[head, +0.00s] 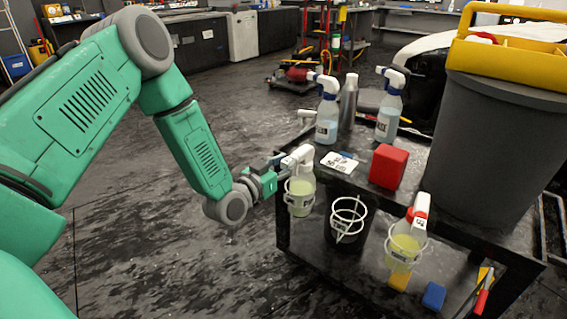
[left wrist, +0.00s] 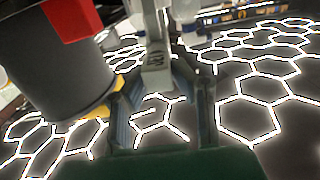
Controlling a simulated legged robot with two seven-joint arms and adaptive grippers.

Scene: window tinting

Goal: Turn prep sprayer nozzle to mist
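A sprayer with a white head (head: 299,157) and a bottle of yellow-green liquid (head: 300,193) stands in a white ring holder on the cart's near side. My left gripper (head: 274,172) is at its head, reaching in from the left. In the left wrist view, a pale nozzle piece with small dark lettering (left wrist: 156,68) lies between the two fingers (left wrist: 160,90). The fingers are close on both sides of it; whether they press on it I cannot tell. The lettering is too blurred to read. My right gripper is not in view.
The cart top holds a white card (head: 339,163), a red box (head: 388,166), two blue-and-white spray bottles (head: 327,115) and a large grey bin (head: 500,140).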

